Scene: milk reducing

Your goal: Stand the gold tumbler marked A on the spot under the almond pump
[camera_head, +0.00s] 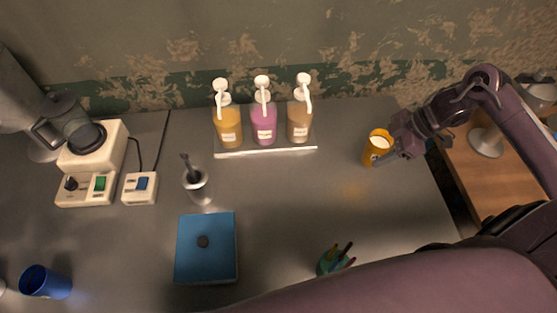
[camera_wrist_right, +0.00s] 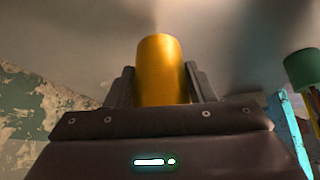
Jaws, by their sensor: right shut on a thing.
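The gold tumbler (camera_head: 377,146) is near the right part of the counter, roughly upright, with something white inside its mouth. My right gripper (camera_head: 387,153) is shut on it from the right side. In the right wrist view the tumbler (camera_wrist_right: 160,70) sits between the two fingers (camera_wrist_right: 160,88). No mark A shows on it in either view. Three pump bottles stand at the back: amber (camera_head: 229,127), pink (camera_head: 264,125) and brown (camera_head: 299,122). Their labels are too small to read, so I cannot tell which is almond. My left gripper is not in view.
The bottles stand on a pale-edged tray (camera_head: 265,152). To the left are a white appliance (camera_head: 93,155), a switch box (camera_head: 139,188), a metal cup (camera_head: 198,187) and a blue block (camera_head: 206,262). A blue cup (camera_head: 47,282) and green pen holder (camera_head: 333,262) stand nearer. Counter between tray and tumbler is clear.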

